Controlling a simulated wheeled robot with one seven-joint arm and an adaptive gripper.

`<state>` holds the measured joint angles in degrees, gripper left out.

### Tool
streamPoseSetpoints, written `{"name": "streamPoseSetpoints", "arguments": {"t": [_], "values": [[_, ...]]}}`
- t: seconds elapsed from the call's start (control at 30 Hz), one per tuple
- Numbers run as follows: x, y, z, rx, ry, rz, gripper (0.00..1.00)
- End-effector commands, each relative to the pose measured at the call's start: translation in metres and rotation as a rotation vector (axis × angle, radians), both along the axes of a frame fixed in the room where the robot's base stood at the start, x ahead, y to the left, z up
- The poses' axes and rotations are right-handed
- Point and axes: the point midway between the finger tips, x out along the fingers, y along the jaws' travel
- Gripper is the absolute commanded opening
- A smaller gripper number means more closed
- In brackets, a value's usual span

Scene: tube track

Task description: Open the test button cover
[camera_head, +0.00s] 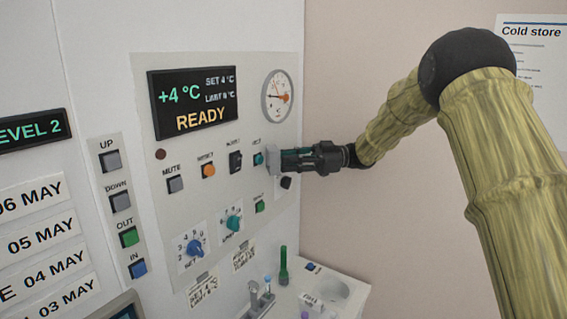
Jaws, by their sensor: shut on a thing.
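The control panel (222,88) is on the wall, with a row of labelled buttons and a black display reading +4 °C and READY. At the right end of the row is a teal button (258,158) under a label too small to read surely. Just right of it, a pale grey piece (272,161) stands out from the panel and looks like the test button cover. My gripper (281,160) reaches in from the right and is shut on this piece. The fingers and the piece hide part of the panel, and the cover's hinge cannot be made out.
A black rocker switch (235,161) and an orange button (208,170) are left of my gripper. A dark knob (286,183) is close below it. Blue and teal dials (195,248) are lower.

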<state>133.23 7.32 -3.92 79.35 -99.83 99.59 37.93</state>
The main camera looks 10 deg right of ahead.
Motion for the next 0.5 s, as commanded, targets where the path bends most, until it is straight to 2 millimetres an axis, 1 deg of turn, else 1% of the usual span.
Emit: {"name": "streamPoseSetpoints", "arguments": {"t": [0.23,0.27,0.3,0.37,0.4,0.5], "values": [[0.0005,-0.0003,0.002,0.002,-0.003,-0.002,0.0],[0.0005,-0.0003,0.002,0.002,-0.003,-0.002,0.17],[0.0005,-0.0002,0.002,0.002,-0.003,-0.002,0.25],[0.0005,0.0,0.0018,0.002,-0.003,-0.002,0.35],[0.0004,0.0001,0.0016,0.002,-0.002,-0.002,0.39],[0.0004,0.0005,0.0011,0.0,-0.002,-0.001,0.39]]}}
